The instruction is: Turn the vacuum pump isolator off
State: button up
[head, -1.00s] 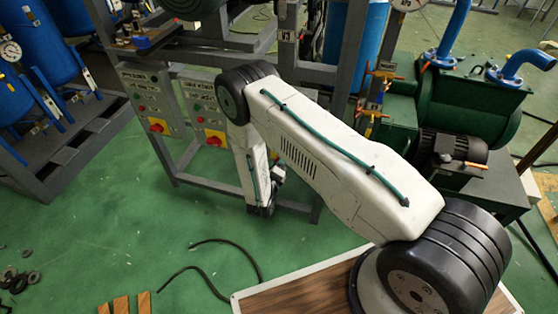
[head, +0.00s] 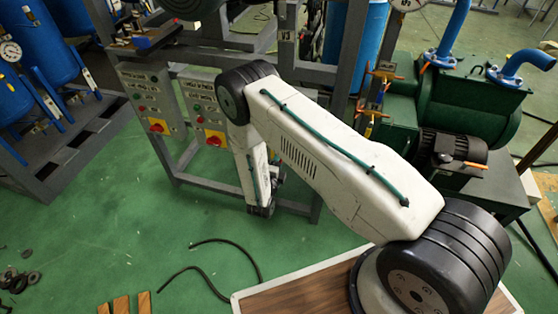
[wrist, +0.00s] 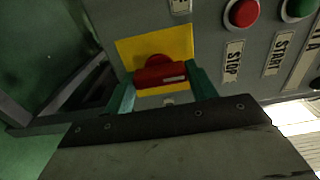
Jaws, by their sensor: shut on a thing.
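The isolator is a red rotary handle (wrist: 160,74) on a yellow plate (wrist: 128,50), fixed to a grey control panel (wrist: 210,42). In the wrist view its bar lies across the picture, nearly level. My gripper (wrist: 164,92) has its two teal fingers on either side of the bar, shut on it. The head view shows two similar panels, with a red handle on the left one (head: 158,126) and another on the right one (head: 215,138).
A red stop button (wrist: 241,13) and a green start button (wrist: 297,8) sit close to the isolator. Grey frame posts (head: 345,75) stand behind my arm. A green pump (head: 465,105) is at the right. Green floor (head: 110,215) is open at the left.

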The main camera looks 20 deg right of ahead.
dwell(0.3)
jog(key=o, duration=1)
jog(key=shift+s, duration=0.1)
jog(key=v, duration=0.7)
jog(key=shift+s+a, duration=0.2)
jog(key=shift+s, duration=0.05)
